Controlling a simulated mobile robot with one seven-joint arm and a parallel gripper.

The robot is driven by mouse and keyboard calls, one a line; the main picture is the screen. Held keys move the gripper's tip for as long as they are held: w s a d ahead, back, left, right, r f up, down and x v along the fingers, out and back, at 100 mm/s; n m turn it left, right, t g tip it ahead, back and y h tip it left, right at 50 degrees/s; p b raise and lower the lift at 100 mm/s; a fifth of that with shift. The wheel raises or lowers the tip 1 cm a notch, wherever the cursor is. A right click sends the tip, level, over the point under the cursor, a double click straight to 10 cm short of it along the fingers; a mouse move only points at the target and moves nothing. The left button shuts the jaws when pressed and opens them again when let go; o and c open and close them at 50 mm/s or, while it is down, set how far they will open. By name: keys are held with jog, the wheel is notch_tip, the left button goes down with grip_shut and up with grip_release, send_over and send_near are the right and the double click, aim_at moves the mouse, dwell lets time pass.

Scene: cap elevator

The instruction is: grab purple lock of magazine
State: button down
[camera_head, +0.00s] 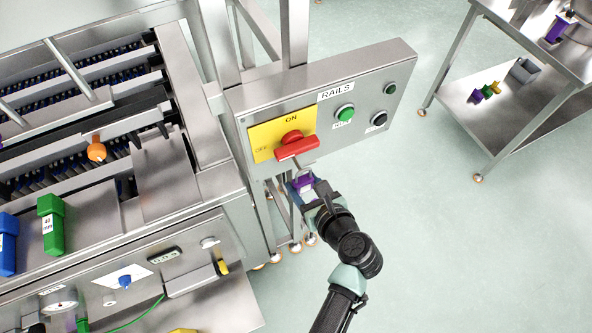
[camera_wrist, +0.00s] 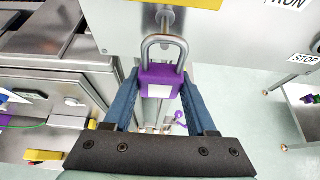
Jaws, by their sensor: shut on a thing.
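The purple padlock (camera_head: 303,184) hangs under the red rotary switch (camera_head: 296,147) on the yellow ON/OFF plate (camera_head: 262,141) of the RAILS panel. In the wrist view its purple body (camera_wrist: 160,84) has a white label and its grey shackle points up, close to a metal rod (camera_wrist: 166,20). I cannot tell whether the shackle is hooked through anything. My gripper (camera_wrist: 160,76) is shut on the padlock body, one blue finger on each side. In the head view my gripper (camera_head: 309,192) is just below the panel.
The steel control box (camera_head: 382,70) with green and black buttons is right above my gripper. The steel machine (camera_head: 200,195) with green and blue handles stands at the left. A cart (camera_head: 510,105) with small coloured locks is at the upper right. Floor at lower right is clear.

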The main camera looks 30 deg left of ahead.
jog(key=s+d+r+p, duration=0.1)
jog(key=s+d+p, duration=0.2)
jog(key=s+d, duration=0.1)
jog(key=shift+s+d+p, duration=0.15)
jog(key=shift+d+p, duration=0.25)
jog(key=shift+d, duration=0.35)
dwell(0.7)
jog(key=shift+r, duration=0.1)
